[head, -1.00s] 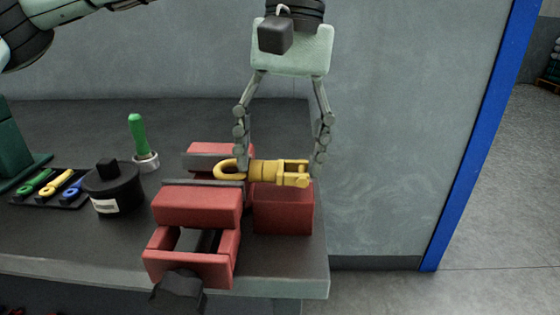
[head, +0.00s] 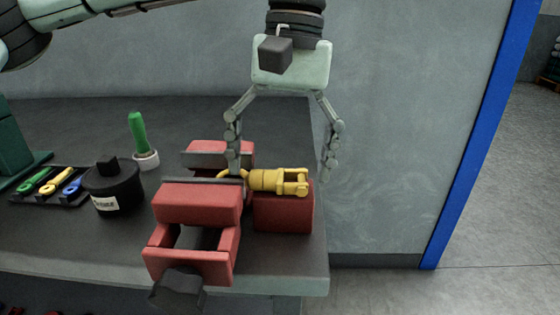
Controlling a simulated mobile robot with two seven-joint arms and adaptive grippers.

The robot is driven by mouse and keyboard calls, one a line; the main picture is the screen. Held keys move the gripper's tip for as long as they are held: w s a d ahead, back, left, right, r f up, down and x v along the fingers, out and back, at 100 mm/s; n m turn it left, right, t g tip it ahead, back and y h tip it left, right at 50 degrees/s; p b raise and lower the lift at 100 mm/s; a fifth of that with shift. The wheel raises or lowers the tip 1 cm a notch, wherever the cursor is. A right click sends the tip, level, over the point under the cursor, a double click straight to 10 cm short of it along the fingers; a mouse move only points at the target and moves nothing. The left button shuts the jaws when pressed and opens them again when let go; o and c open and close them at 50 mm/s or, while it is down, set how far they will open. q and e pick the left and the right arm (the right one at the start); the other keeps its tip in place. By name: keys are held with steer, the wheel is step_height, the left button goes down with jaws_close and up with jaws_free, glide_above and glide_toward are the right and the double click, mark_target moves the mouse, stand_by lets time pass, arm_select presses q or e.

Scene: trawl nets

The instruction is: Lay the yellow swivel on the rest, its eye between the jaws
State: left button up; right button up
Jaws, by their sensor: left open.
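The yellow swivel (head: 278,181) lies level on top of the red rest (head: 283,213), its forked end to the right. Its eye (head: 230,174) points left into the gap between the jaws of the red vise (head: 197,203). My left gripper (head: 282,172) is open above the rest, pointing down, one finger on each side of the swivel's length. Its left finger hides part of the eye, and its right finger stands clear of the fork. Whether the left finger touches the eye I cannot tell. My right gripper is out of view.
A black labelled pot (head: 112,186), a green-handled tool in a white holder (head: 145,160) and a dark tray (head: 50,188) of coloured hooks stand left on the grey bench (head: 80,245). The bench's right edge is close beside the rest.

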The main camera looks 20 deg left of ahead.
mark_target(287, 170)
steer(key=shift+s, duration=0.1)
arm_select(q)
steer(key=r, duration=0.2)
steer(key=shift+w+d+r, duration=0.1)
steer(key=shift+w+r, duration=0.15)
steer(key=shift+r, duration=0.1)
step_height(287, 170, up, 9)
steer(key=w, duration=0.1)
steer(key=shift+w+d+r+p, duration=0.15)
steer(key=shift+w+d+p, duration=0.1)
steer(key=shift+p, duration=0.1)
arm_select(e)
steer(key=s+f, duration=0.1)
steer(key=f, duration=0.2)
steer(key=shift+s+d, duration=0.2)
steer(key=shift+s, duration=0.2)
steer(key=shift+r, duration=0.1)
